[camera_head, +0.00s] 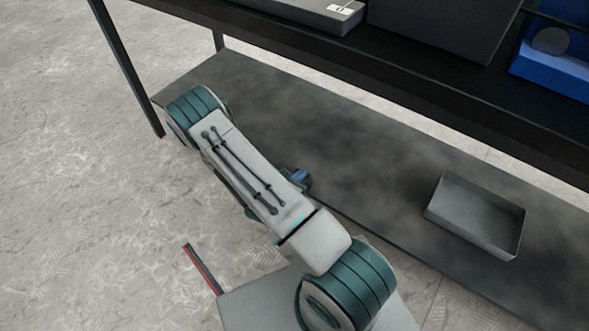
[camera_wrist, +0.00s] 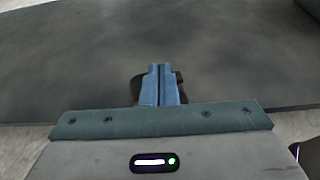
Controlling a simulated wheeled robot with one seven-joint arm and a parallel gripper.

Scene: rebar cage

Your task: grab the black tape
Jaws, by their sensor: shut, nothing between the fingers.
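In the wrist view, my gripper (camera_wrist: 161,69) has its two blue fingers together, pointing at the dark lower shelf. A black, rounded thing that looks like the black tape (camera_wrist: 137,86) shows on both sides of the fingers, which hide its middle. I cannot tell whether the fingers touch it. In the head view, a bit of my gripper (camera_head: 299,178) shows blue beside my arm, over the shelf's near edge; my arm hides the rest, and I cannot make out the tape there.
The lower shelf (camera_head: 370,170) is mostly bare. An open grey tray (camera_head: 475,238) stands on it at the right. The upper shelf edge (camera_head: 330,65) runs above, carrying a blue bin (camera_head: 550,75) and dark boxes. A shelf leg (camera_head: 130,70) stands at the left.

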